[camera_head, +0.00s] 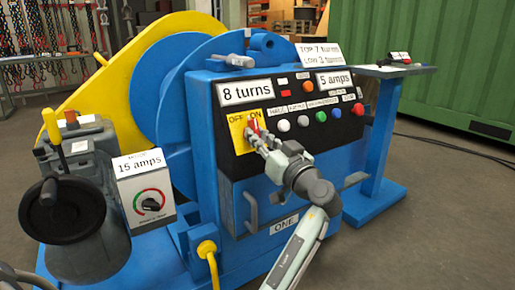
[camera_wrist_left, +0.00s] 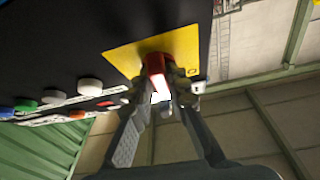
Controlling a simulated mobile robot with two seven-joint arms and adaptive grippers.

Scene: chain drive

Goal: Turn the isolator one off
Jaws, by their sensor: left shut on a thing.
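The isolator is a red rotary handle (camera_head: 254,125) on a yellow plate (camera_head: 236,127) marked OFF and ON, at the left of the black control panel on the blue machine. The handle stands near the ON label. My left gripper (camera_head: 257,139) is in front of the plate, its fingers shut on the red handle. In the left wrist view the red handle (camera_wrist_left: 156,68) sits between the fingertips (camera_wrist_left: 160,92), with the yellow plate (camera_wrist_left: 185,44) behind. The fingers partly hide the handle. My right gripper is in neither view.
Several push buttons (camera_head: 303,121) run along the panel to the right of the isolator. A metal handle (camera_head: 252,212) and a yellow cable plug (camera_head: 207,248) are below.

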